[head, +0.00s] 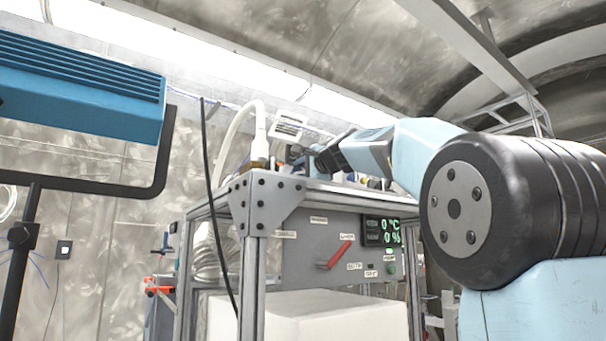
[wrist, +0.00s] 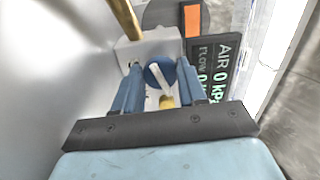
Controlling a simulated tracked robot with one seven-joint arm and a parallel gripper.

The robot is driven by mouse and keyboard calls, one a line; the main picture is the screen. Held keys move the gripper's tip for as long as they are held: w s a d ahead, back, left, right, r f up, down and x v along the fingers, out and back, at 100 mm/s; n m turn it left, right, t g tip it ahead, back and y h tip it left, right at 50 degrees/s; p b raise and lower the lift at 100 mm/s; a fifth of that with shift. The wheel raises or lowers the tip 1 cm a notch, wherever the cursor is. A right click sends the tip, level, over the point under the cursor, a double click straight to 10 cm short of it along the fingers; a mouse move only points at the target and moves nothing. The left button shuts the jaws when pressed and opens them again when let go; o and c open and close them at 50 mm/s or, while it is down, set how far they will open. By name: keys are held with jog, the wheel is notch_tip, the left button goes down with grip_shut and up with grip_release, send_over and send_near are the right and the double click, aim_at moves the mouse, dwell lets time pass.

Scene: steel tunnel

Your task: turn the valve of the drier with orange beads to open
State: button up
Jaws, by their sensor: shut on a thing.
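In the wrist view my gripper (wrist: 158,78) has its two blue fingers on either side of a round blue valve knob (wrist: 150,76) with a white bar across it. The fingers are closed on the knob. The white bar lies slanted, from upper left to lower right. An orange patch (wrist: 192,20) in a dark frame shows just beyond the knob; single beads cannot be made out. In the head view my gripper (head: 318,160) is above the top of the metal frame, its fingertips and the knob too small or hidden to tell.
A display (wrist: 218,62) reading AIR 0 kPa stands right of the knob, and a brass tube (wrist: 126,18) rises at upper left. In the head view a panel (head: 305,262) with a red lever (head: 338,254) and a white block (head: 310,315) are below. A blue lamp (head: 80,90) is at left.

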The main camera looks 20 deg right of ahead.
jog(key=shift+w+f+n, duration=0.1)
jog(key=shift+f+n, duration=0.2)
jog(key=shift+f, duration=0.1)
jog(key=o, duration=1)
jog(key=shift+r, duration=0.15)
jog(key=shift+o, duration=0.3)
jog(key=shift+r, duration=0.1)
jog(key=v, duration=1.4)
